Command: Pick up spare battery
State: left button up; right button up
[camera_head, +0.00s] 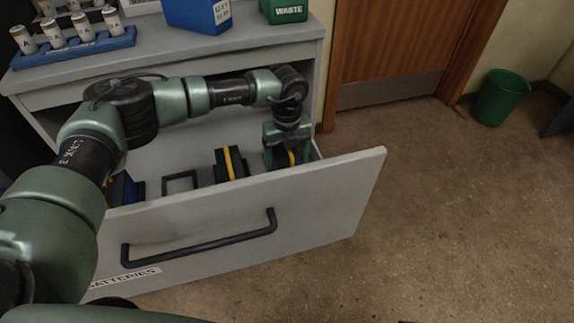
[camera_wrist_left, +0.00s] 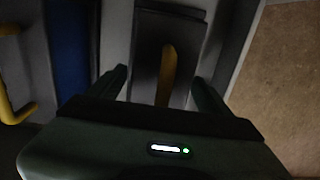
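The spare battery, a dark block with a yellow strip, stands in the right end of the open drawer (camera_head: 330,190). In the head view, my left gripper (camera_head: 284,150) points down over it and hides most of it; a bit of yellow (camera_head: 291,158) shows. In the left wrist view, the battery (camera_wrist_left: 147,55) lies between the two fingers of my left gripper (camera_wrist_left: 160,76). The fingers are apart, one on each side, with what looks like a narrow gap; contact is hard to judge. My right gripper is not in view.
A second black block with a yellow strip (camera_head: 231,163) stands left of the gripper. An empty black frame (camera_head: 180,182) and a blue object (camera_head: 125,188) are further left. The drawer's front has a black handle (camera_head: 200,243). A green bin (camera_head: 500,97) stands on open floor.

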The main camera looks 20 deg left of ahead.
pick_arm(q)
jog(key=c, duration=1.5)
jog(key=shift+w+r, duration=0.1)
grip_shut()
